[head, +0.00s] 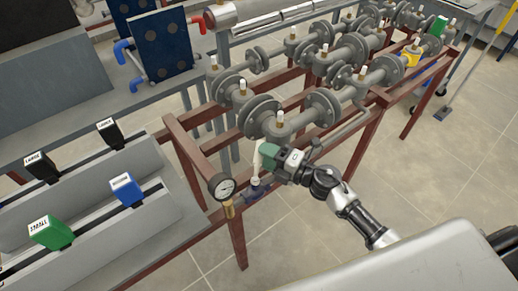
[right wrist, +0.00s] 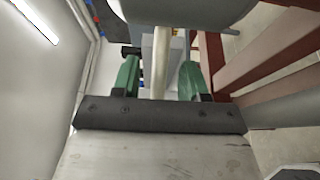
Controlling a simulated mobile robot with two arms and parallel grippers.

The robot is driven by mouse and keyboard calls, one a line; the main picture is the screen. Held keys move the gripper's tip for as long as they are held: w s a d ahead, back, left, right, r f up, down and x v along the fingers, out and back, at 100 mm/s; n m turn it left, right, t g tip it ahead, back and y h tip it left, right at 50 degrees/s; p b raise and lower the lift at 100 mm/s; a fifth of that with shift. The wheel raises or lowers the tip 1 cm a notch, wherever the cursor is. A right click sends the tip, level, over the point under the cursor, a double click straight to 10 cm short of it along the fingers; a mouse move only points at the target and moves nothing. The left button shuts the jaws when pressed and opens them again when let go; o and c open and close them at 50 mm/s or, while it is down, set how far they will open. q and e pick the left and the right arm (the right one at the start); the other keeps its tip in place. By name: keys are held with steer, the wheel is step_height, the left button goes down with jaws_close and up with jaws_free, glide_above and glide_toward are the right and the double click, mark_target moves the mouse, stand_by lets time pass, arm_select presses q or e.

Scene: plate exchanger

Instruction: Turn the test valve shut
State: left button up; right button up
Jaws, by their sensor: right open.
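The test valve (head: 256,187), a small dark blue body, sits low beside the pressure gauge (head: 222,187) at the near end of the pipe rack. I take its white lever to be the pale upright bar (head: 257,160) above it. My right gripper (head: 266,155), with green fingers, is at this lever. In the right wrist view the pale bar (right wrist: 160,62) stands between the two open fingers, with a gap on each side. The gauge's fine reading is too small to tell. My left gripper is in neither view.
Grey flanged pipes (head: 322,106) with several white-tipped valves run along the red-brown frame (head: 238,238). Grey trays (head: 150,212) with black, blue and green labelled blocks stand at left. Blue plates (head: 161,46) stand behind. Tiled floor is open at right.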

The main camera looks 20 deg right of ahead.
steer(key=shift+x, duration=1.15)
jaws_close()
